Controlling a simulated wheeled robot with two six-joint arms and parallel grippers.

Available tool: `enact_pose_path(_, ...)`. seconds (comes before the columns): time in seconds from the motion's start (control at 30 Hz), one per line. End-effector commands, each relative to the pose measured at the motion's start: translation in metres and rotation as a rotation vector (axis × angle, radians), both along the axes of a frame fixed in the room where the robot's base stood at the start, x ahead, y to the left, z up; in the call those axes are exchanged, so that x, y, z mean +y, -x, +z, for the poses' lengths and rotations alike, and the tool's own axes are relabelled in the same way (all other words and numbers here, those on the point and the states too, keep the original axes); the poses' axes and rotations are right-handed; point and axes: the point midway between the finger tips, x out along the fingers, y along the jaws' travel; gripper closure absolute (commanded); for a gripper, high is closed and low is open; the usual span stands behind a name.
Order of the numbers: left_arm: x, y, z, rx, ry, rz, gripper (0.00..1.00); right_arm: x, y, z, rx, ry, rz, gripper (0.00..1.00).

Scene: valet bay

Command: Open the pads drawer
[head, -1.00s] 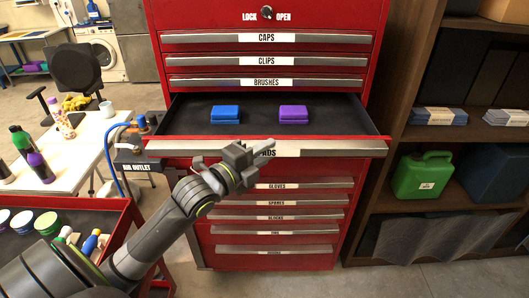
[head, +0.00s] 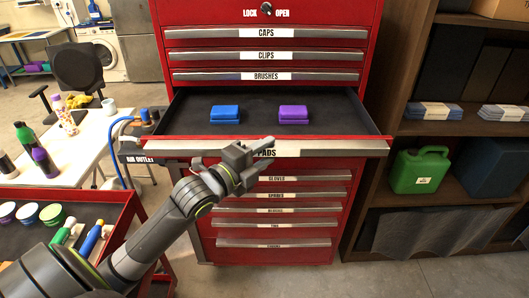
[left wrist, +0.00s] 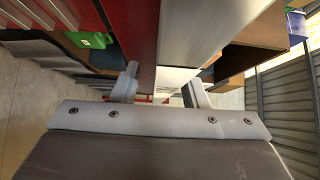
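The pads drawer (head: 160,147) stands pulled well out of the red tool cabinet (head: 348,185). Its dark liner shows, with a blue pad stack (head: 225,112) and a purple pad stack (head: 293,113) on it. A metal handle strip (head: 340,149) runs along its front, its PADS label partly hidden by my left gripper (head: 262,150). The gripper is at the middle of this handle. My right gripper is not in view.
The CAPS, CLIPS and BRUSHES drawers above are shut, as are those below. A dark shelf with a green jerrycan (head: 418,171) stands at right.

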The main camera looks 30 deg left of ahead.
Motion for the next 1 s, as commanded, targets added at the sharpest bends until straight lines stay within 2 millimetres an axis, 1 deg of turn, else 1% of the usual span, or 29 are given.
enact_pose_path(0.27, -0.001, 0.001, 0.003, -0.006, -0.001, -0.002, 0.6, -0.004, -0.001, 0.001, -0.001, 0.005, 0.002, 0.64)
enact_pose_path(0.37, 0.001, 0.005, 0.003, -0.006, -0.002, -0.001, 0.6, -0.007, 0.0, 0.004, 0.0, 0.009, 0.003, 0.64)
enact_pose_path(0.47, 0.003, 0.015, 0.004, -0.006, -0.002, -0.002, 0.6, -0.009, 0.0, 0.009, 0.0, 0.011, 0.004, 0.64)
enact_pose_path(0.77, 0.013, 0.057, 0.006, -0.002, -0.003, -0.002, 0.6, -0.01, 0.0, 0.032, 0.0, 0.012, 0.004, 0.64)
enact_pose_path(1.0, 0.021, 0.089, 0.007, -0.001, 0.0, -0.002, 0.6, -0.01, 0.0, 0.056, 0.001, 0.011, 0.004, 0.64)
